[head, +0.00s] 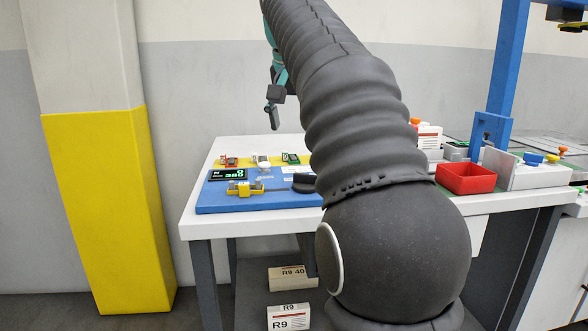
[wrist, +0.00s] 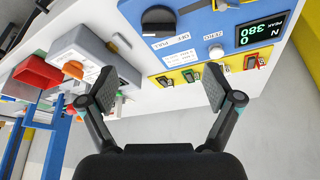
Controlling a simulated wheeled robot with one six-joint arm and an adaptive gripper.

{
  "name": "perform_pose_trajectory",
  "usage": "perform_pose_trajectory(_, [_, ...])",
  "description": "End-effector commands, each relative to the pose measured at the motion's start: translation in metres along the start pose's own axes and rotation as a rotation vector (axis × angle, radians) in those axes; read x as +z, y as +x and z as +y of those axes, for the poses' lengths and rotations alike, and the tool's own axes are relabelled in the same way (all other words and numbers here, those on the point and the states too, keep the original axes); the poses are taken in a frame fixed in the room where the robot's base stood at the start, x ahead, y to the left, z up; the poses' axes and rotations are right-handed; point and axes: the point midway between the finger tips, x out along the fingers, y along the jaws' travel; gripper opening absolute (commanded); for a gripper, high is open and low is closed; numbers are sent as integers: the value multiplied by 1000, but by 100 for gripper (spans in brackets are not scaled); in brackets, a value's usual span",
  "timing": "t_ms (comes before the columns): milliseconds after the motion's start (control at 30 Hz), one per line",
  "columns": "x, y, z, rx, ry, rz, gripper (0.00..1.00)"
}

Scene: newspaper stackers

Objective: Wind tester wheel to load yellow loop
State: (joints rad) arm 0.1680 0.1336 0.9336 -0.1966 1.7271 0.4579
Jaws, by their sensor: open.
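The blue tester board (head: 215,203) lies on the white table and also fills the upper right of the wrist view (wrist: 190,38). Its black wheel (wrist: 158,20) is at the top middle of the wrist view; in the head view the wheel (head: 303,183) is partly hidden by my arm. A yellow fixture (head: 240,188) sits at the board's front; I cannot tell which part is the loop. The display (wrist: 264,30) reads 0 N and peak 380. My gripper (wrist: 156,92) is open and empty, above and apart from the board.
Several small clipped pieces (head: 262,159) line the board's back edge. A round white button (wrist: 216,52) sits near the display. A red bin (head: 466,179) and a blue post (head: 500,85) stand right of my arm. A yellow-based pillar (head: 105,210) stands left of the table.

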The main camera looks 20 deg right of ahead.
Motion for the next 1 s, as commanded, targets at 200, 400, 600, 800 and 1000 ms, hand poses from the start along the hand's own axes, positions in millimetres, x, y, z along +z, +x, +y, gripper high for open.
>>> perform_pose_trajectory(200, [-8,3,1,10,26,-3,90])
perform_pose_trajectory(400, [-7,25,2,10,26,-3,90])
perform_pose_trajectory(600, [-7,62,2,11,25,-4,90])
perform_pose_trajectory(800, [-7,98,2,10,25,-3,90])
perform_pose_trajectory(1000, [-7,124,2,9,24,-2,90])
